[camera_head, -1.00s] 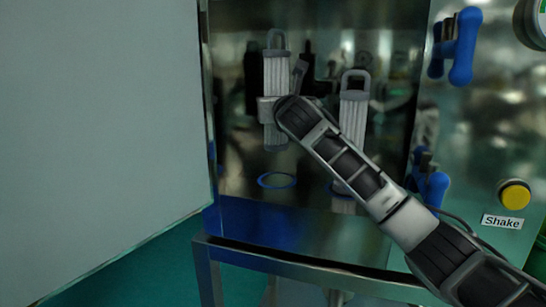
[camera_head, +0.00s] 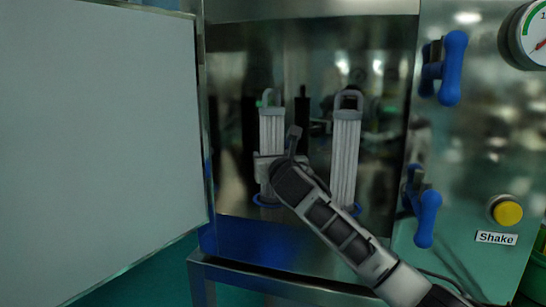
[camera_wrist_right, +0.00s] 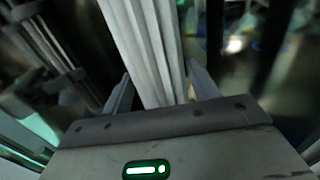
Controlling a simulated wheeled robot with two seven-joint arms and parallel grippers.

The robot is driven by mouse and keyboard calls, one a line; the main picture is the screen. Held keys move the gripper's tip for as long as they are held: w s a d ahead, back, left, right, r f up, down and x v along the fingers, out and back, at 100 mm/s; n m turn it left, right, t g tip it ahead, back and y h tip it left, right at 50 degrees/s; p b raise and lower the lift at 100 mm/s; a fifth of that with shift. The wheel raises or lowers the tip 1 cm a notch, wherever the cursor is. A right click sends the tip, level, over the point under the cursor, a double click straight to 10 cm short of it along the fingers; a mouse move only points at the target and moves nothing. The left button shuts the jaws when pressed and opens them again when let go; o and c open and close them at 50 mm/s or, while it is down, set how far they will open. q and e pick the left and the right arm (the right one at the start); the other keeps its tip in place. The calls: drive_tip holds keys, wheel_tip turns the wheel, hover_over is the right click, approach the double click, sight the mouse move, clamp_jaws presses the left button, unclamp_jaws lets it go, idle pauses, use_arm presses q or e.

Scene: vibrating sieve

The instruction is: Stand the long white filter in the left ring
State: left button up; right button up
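A long white ribbed filter (camera_head: 271,132) with a grey loop handle stands upright inside the open metal cabinet. My right gripper (camera_head: 268,166) is shut on its lower part. The blue left ring (camera_head: 262,200) is at the filter's foot; my gripper and arm partly hide this spot, so I cannot tell how far the filter sits in it. In the right wrist view the ribbed filter (camera_wrist_right: 150,45) runs between the two fingers of my gripper (camera_wrist_right: 160,90). My left gripper is not in view.
A second white filter (camera_head: 345,150) stands upright at the right ring (camera_head: 354,209), close to my right arm. The open door (camera_head: 100,140) fills the left. Blue latches (camera_head: 453,68) and a yellow Shake button (camera_head: 507,213) are on the right panel.

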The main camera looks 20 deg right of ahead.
drive_tip(key=shift+o, duration=1.1)
drive_tip(key=shift+r, duration=0.15)
drive_tip(key=s+a+b, duration=0.1)
drive_tip(key=s, duration=1.1)
